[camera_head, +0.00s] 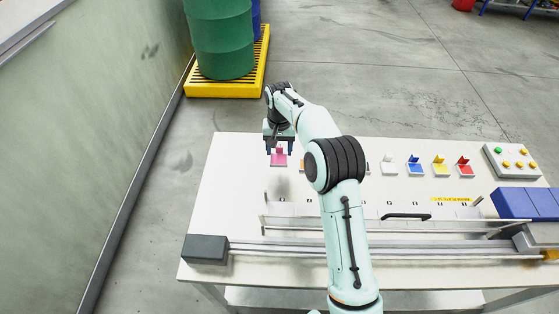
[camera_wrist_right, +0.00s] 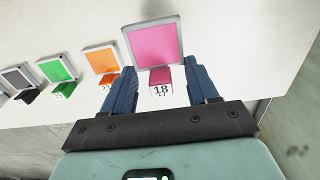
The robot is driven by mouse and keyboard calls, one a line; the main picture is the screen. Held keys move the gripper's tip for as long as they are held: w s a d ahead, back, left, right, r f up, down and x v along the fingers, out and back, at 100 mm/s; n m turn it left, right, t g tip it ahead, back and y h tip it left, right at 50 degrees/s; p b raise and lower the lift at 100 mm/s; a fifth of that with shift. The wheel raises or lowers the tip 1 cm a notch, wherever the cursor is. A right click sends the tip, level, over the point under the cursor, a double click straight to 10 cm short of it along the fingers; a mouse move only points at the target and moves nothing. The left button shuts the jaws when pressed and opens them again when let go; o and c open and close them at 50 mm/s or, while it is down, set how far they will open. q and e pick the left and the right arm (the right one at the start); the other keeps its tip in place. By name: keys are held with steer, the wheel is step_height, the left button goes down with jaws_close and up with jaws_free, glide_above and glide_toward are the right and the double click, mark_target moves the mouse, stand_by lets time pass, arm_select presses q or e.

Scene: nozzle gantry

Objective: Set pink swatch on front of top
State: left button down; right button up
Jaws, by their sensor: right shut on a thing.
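The pink swatch (camera_head: 278,160) is a square pink plate with a pale rim and a small handle tab. My right gripper (camera_head: 279,149) is shut on it near the far left edge of the white table top (camera_head: 228,190). In the right wrist view the pink swatch (camera_wrist_right: 152,43) looks larger than its neighbours, and its tab, marked 18, sits between the blue fingers (camera_wrist_right: 163,85). It appears held a little above the top. My left gripper is not in view.
White (camera_head: 388,167), blue (camera_head: 415,168), yellow (camera_head: 440,168) and red (camera_head: 464,169) swatches stand in a row. Orange (camera_wrist_right: 101,62) and green (camera_wrist_right: 57,69) ones show in the wrist view. A rail (camera_head: 280,249) runs along the near side. The left top is clear.

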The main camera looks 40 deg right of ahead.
mark_target(279, 159)
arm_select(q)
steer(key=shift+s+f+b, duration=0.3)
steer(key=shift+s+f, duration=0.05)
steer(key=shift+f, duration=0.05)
arm_select(e)
step_height(279, 159, down, 6)
steer(key=shift+r, duration=0.15)
steer(key=shift+f, duration=0.2)
steer(key=o, duration=1.1)
steer(key=shift+r, duration=0.1)
step_height(279, 159, up, 12)
steer(key=shift+r+p, duration=0.1)
steer(key=shift+p, duration=0.75)
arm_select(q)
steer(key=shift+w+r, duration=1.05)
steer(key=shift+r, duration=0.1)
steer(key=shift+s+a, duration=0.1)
arm_select(e)
steer(key=shift+a, duration=0.1)
